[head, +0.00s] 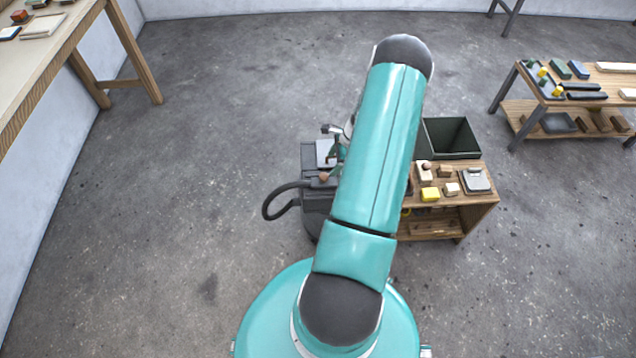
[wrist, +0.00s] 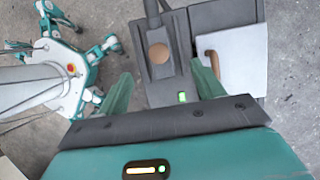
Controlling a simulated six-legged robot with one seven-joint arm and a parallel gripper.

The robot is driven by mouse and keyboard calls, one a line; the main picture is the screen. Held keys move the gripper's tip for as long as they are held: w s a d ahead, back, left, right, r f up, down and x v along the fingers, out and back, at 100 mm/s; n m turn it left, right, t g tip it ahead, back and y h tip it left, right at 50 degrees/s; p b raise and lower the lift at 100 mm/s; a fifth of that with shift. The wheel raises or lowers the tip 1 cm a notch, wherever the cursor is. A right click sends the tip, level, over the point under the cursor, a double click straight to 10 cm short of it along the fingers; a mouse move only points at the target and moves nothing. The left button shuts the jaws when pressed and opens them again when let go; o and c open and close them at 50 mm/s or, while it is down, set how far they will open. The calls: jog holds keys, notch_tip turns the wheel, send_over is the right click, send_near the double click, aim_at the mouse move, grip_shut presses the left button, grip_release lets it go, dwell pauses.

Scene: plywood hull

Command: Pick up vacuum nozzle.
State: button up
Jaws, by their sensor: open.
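The vacuum nozzle (wrist: 165,72) is a dark grey flat piece with a round copper-brown spot. In the wrist view it lies between the two green fingers of my open gripper (wrist: 163,85), with a gap on the left. The right finger is close to its right edge; I cannot tell whether they touch. In the head view the nozzle (head: 318,184) rests on top of a dark vacuum unit (head: 312,160), joined to a black curved hose (head: 268,203). My gripper (head: 337,158) is just above it there, mostly hidden behind my arm.
A light panel with a brown handle (wrist: 238,62) lies right of the nozzle. A wooden cart (head: 480,203) with small blocks and a dark open bin (head: 450,138) stands right of the vacuum unit. Workbenches stand at far left and right. The floor on the left is clear.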

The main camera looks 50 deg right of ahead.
aim_at(324, 176)
jog(key=x, duration=0.5)
jog(key=shift+s+d+f, duration=0.1)
jog(key=shift+s+f, duration=0.05)
jog(key=x, duration=0.5)
jog(key=shift+f, duration=0.15)
jog(key=shift+s, duration=0.1)
jog(key=c, duration=1.1)
jog(key=shift+r, duration=0.55)
notch_tip(324, 176, up, 2)
jog(key=shift+r, duration=0.25)
jog(key=s+a+r, duration=0.1)
jog(key=s+r, duration=0.2)
jog(key=s, duration=0.1)
jog(key=s+a+r, duration=0.2)
jog(key=s+r, duration=0.1)
jog(key=s, duration=0.1)
jog(key=s+a+r, duration=0.2)
jog(key=s+r, duration=0.1)
jog(key=s, duration=0.2)
jog(key=shift+s+r, duration=0.1)
jog(key=shift+r, duration=0.1)
